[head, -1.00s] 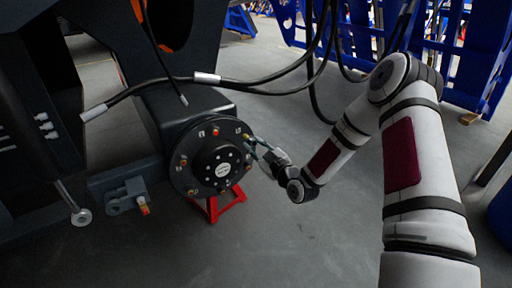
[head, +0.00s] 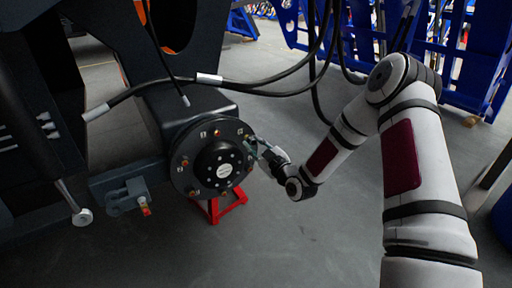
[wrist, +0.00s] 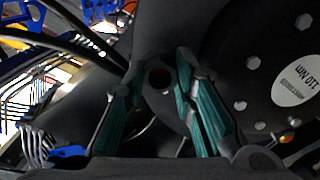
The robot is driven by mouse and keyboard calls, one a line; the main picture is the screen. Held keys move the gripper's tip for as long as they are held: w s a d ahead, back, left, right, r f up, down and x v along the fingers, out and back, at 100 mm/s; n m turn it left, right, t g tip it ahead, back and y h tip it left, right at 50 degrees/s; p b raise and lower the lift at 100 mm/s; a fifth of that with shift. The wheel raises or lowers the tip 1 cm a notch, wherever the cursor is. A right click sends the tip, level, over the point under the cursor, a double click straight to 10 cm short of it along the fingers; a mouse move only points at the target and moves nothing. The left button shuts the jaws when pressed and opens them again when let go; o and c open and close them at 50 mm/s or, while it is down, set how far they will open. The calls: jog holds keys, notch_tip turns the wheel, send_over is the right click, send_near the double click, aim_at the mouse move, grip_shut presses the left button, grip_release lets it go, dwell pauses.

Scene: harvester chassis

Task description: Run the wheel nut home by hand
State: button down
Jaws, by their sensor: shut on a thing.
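The round black wheel hub (head: 206,146) has several studs with brass or orange ends around its face. Its centre plate, marked 110 Nm, shows in the wrist view (wrist: 291,86). My gripper (head: 251,146) is at the upper right of the hub's rim.
Black hoses (head: 270,86) hang above the hub and my forearm. A red stand (head: 231,204) is under the hub. A bracket (head: 127,194) juts out to the left. Blue racks (head: 480,65) stand behind. The grey floor (head: 310,240) in front is clear.

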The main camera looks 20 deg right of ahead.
jog(key=shift+b+x, duration=0.45)
jog(key=shift+x, duration=0.4)
jog(key=shift+s+f+b, duration=0.15)
jog(key=shift+b, duration=0.4)
dwell(0.5)
dwell(0.5)
jog(key=shift+d, duration=0.1)
jog(key=m, duration=0.5)
jog(key=shift+m, duration=0.3)
jog(key=m, duration=0.6)
jog(key=shift+w+m, duration=0.25)
jog(key=shift+m, duration=0.05)
